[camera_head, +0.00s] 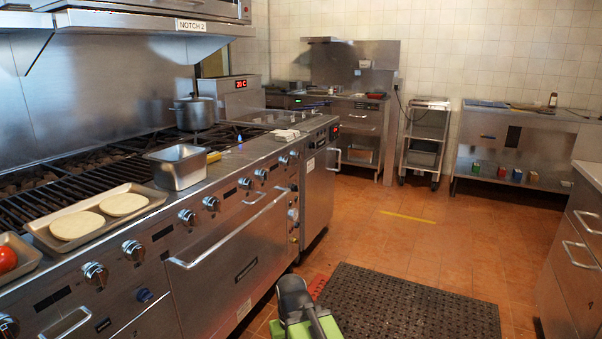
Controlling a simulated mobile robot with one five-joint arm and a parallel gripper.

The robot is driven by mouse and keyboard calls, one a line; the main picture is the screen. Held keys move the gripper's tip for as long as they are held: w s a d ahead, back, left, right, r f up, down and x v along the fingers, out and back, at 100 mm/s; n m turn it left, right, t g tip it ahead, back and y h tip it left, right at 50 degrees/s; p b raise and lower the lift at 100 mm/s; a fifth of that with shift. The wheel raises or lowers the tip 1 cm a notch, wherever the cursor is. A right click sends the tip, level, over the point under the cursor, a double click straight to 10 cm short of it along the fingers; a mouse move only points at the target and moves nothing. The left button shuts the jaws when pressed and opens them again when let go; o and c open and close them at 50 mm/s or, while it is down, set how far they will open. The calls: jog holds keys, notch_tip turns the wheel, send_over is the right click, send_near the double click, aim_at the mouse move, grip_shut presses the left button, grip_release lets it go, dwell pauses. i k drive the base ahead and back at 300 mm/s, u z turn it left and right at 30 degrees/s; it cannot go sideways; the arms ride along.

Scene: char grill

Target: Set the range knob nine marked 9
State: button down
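The range (228,250) runs along the left side, with a row of round metal knobs on its front panel. Near knobs (95,275) and (133,250) are large in view; farther ones (245,184) and (284,160) look small. I cannot read a 9 by any of them, so I cannot tell which is knob nine. The end of my arm, dark grey and green, with my gripper (292,286), shows at the bottom centre, above the floor and apart from the knobs. Its fingers cannot be made out.
A long oven handle (228,232) sticks out below the knobs. A tray with two flat rounds (124,204), a steel pan (178,167) and a pot (195,113) stand on the range. A black mat (410,310) lies on the floor. The tiled aisle is open; drawers (578,250) stand right.

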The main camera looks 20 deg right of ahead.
aim_at(287, 161)
jog(key=u, duration=0.15)
jog(key=k, duration=0.3)
jog(key=z, duration=0.9)
jog(key=i, duration=1.7)
jog(key=u, duration=0.75)
